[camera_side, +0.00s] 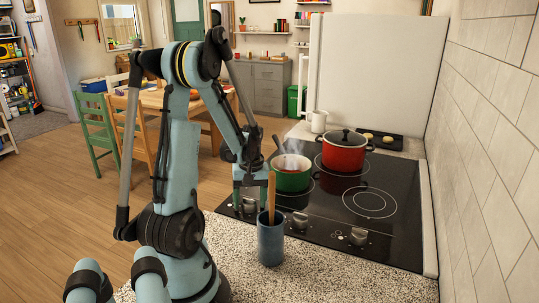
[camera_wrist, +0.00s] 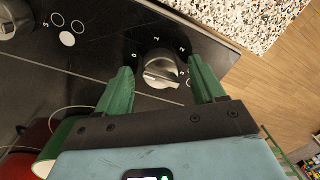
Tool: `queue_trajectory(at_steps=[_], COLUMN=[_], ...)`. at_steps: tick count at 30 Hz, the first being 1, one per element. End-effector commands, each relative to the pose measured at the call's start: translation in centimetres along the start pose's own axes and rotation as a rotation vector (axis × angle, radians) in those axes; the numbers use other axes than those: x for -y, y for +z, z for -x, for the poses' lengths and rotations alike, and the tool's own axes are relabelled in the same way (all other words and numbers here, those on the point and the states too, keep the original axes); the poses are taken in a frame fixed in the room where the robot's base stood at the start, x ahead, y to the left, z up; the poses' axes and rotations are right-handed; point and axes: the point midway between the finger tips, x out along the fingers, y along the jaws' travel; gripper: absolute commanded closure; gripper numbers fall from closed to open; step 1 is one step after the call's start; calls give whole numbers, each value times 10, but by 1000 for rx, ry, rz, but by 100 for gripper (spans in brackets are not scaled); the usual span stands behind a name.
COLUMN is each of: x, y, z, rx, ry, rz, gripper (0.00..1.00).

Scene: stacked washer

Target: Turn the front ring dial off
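In the wrist view a silver dial (camera_wrist: 160,70), with the numbers 0 to 3 printed around it, sits between the two green fingertips of my gripper (camera_wrist: 162,82). The fingers are apart with gaps beside the dial. The dial's grip bar is slanted, its lower right end towards the 3 side; its exact setting is unclear. In the side view my gripper (camera_side: 250,198) points down over the left end of the black cooktop (camera_side: 385,230), above the leftmost dial (camera_side: 249,206). I cannot tell from the markings which ring this dial serves.
Two more dials, the middle one (camera_side: 299,220) and the right one (camera_side: 358,237), line the cooktop's front. A steaming green pot (camera_side: 291,180) stands just behind my gripper, a red pot (camera_side: 343,156) farther back. A blue cup (camera_side: 271,243) with a wooden utensil stands close in front.

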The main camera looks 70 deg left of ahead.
Motion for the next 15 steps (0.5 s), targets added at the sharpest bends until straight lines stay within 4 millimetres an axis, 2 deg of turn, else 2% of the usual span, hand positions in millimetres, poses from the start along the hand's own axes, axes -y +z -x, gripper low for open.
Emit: queue_trajectory(at_steps=[8,15], x=[0,0], y=[0,0], z=[4,33], rx=[-1,-1], ry=[0,0], rz=[0,0], gripper=[31,31])
